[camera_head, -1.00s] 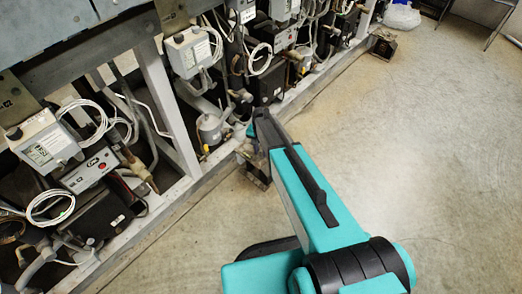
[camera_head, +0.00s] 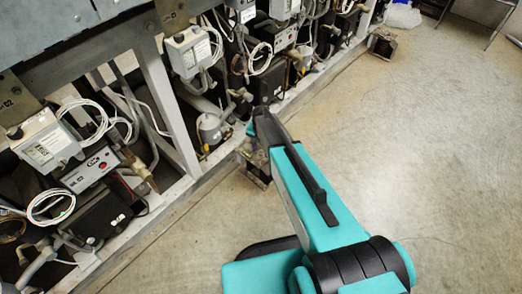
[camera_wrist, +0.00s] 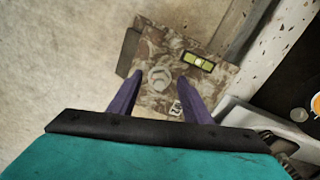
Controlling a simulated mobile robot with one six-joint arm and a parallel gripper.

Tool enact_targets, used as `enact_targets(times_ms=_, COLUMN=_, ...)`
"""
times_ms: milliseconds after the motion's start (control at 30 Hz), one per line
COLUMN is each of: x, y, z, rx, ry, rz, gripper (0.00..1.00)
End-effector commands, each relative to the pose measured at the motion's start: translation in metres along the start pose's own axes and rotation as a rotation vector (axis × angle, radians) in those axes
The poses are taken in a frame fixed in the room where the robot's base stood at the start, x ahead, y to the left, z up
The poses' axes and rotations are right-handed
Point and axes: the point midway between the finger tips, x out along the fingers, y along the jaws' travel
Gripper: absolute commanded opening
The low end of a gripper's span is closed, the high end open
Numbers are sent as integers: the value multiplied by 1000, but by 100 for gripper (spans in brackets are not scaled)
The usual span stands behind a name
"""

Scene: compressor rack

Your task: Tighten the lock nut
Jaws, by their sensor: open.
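A round grey metal piece that looks like the lock nut (camera_wrist: 160,77) sits on a mottled brown metal foot plate (camera_wrist: 150,48) in the wrist view. My gripper (camera_wrist: 159,79) is open. Its two purple fingers point at the plate, one on each side of the nut in the picture. I see no finger touching the nut, and the height of the fingertips above the plate is unclear. In the head view, the foot (camera_head: 255,172) shows at the rack's lower edge, partly hidden by my arm, which also hides the nut.
A green spirit level (camera_wrist: 199,61) lies on the plate beside the nut. A small pale marking or part (camera_wrist: 176,108) is near my right finger. The rack's white frame beam (camera_head: 180,192) runs along the left, with compressors and cables behind. The concrete floor (camera_head: 420,150) at right is clear.

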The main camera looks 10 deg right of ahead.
Motion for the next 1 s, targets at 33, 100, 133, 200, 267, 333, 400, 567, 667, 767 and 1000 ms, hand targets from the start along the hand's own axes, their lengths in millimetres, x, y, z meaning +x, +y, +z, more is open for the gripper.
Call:
enact_targets(times_ms=33, x=-5, y=0, z=0, rx=0, ry=1, rz=-1, gripper=45)
enact_targets(times_ms=100, x=-12, y=0, z=0, rx=0, ry=1, rz=-1, gripper=45)
enact_targets(times_ms=133, x=-16, y=0, z=0, rx=0, ry=1, rz=-1, gripper=45)
enact_targets(times_ms=200, x=-25, y=0, z=0, rx=0, ry=1, rz=-1, gripper=45)
enact_targets(times_ms=267, x=-34, y=0, z=0, rx=0, ry=1, rz=-1, gripper=45)
enact_targets(times_ms=333, x=-45, y=0, z=0, rx=0, ry=2, rz=-1, gripper=45)
enact_targets(times_ms=400, x=-57, y=0, z=0, rx=0, ry=1, rz=-1, gripper=45)
enact_targets(times_ms=567, x=-83, y=0, z=0, rx=0, ry=2, rz=-1, gripper=45)
enact_targets(times_ms=667, x=-98, y=0, z=0, rx=1, ry=1, rz=-1, gripper=45)
enact_targets(times_ms=767, x=-113, y=0, z=0, rx=1, ry=1, rz=-1, gripper=45)
enact_targets(times_ms=1000, x=-131, y=0, z=0, rx=1, ry=1, rz=-1, gripper=45)
